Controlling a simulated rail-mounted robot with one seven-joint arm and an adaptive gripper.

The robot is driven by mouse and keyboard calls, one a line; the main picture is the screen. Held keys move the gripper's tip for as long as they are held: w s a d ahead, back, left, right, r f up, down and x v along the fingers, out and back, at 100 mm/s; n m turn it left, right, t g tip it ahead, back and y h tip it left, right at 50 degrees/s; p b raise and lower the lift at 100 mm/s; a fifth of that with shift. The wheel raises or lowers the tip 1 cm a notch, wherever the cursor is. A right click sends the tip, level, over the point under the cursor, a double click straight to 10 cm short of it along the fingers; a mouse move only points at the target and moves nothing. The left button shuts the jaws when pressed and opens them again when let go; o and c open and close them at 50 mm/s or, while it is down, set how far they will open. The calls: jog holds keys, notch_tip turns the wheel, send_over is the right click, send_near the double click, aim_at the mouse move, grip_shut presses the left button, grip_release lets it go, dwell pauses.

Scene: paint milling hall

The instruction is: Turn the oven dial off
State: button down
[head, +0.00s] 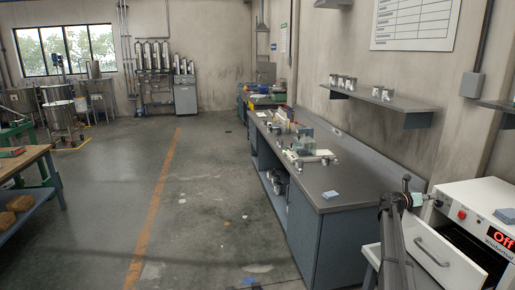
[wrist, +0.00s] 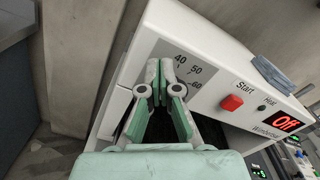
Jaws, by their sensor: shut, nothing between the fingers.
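The white oven (head: 478,200) stands at the lower right in the head view, and its panel (wrist: 212,85) fills the middle of the wrist view. The dial's scale (wrist: 188,68) shows 40, 50 and 60; the dial itself is hidden behind my fingers in the wrist view. The display (wrist: 286,121) reads "Off" in red, also in the head view (head: 503,240). My gripper (wrist: 160,66) is shut, its fingertips together in front of the scale. In the head view my gripper (head: 420,199) is at the panel's left end. I cannot tell whether it touches the dial.
A red Start button (wrist: 231,103) and a small Heat light (wrist: 262,108) sit right of the scale. The oven door (head: 432,248) with its handle stands open below the panel. A grey workbench (head: 330,190) is left of the oven; a blue pad lies on the oven top.

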jog(key=s+a+p, duration=0.1)
jog(key=a, duration=0.5)
jog(key=shift+r, duration=0.15)
dwell(0.3)
